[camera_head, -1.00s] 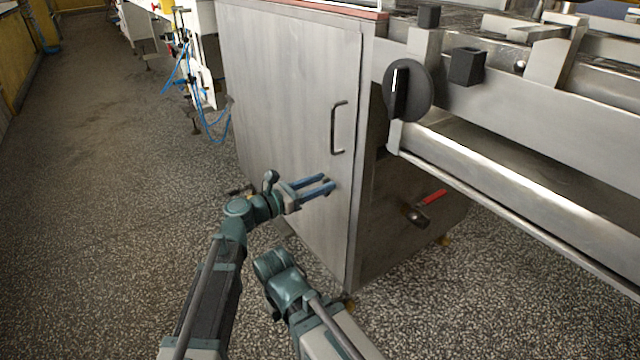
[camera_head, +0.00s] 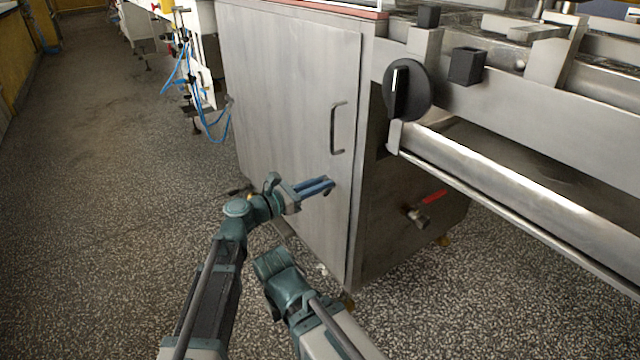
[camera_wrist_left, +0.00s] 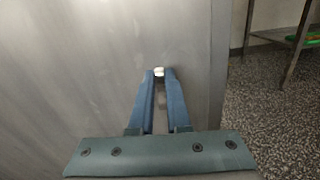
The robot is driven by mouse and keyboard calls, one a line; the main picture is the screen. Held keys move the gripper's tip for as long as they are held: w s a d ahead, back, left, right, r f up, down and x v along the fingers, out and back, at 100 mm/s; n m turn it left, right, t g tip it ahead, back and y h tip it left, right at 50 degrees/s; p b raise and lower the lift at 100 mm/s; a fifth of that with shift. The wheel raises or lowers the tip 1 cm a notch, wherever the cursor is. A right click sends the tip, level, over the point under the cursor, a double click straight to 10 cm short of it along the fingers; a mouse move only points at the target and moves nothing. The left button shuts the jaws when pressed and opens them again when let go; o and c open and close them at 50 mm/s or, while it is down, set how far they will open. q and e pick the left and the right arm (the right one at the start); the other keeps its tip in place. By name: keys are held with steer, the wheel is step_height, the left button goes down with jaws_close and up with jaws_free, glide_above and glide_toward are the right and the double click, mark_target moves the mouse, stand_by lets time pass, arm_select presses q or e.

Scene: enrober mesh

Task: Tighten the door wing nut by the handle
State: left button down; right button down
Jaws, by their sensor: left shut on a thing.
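The steel cabinet door (camera_head: 285,95) has a dark bar handle (camera_head: 338,128) near its right edge. My left gripper (camera_head: 331,184) is at the door's face, below the handle. Its blue fingers are shut on a small shiny metal piece, the wing nut (camera_wrist_left: 159,71), which shows between the fingertips in the left wrist view. Most of the nut is hidden by the fingers, so its angle cannot be told. In the head view the fingers hide it. My right arm shows low in the middle, but its fingers are not in view.
A black knob (camera_head: 407,90) sits on the machine's side, right of the door. A red-handled valve (camera_head: 433,197) sticks out lower right. Blue hoses (camera_head: 208,125) hang at the back left. The speckled floor to the left is clear.

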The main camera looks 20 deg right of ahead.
arm_select(q)
steer(key=m, duration=0.4)
steer(key=shift+s+d+f, duration=0.15)
steer(key=shift+s, duration=0.25)
steer(key=m, duration=0.4)
steer(key=shift+s+d+f+m+b, duration=0.1)
steer(key=shift+s+f+m+b, duration=0.2)
steer(key=shift+m+b, duration=0.1)
steer(key=m, duration=0.4)
steer(key=shift+s+d+f+m+b, duration=0.1)
steer(key=shift+s+f+m+b, duration=0.1)
steer(key=shift+f+m+b, duration=0.1)
steer(key=shift+f+m, duration=0.25)
steer(key=shift+m, duration=1.55)
steer(key=shift+b, duration=0.3)
steer(key=c, duration=0.9)
jaws_free()
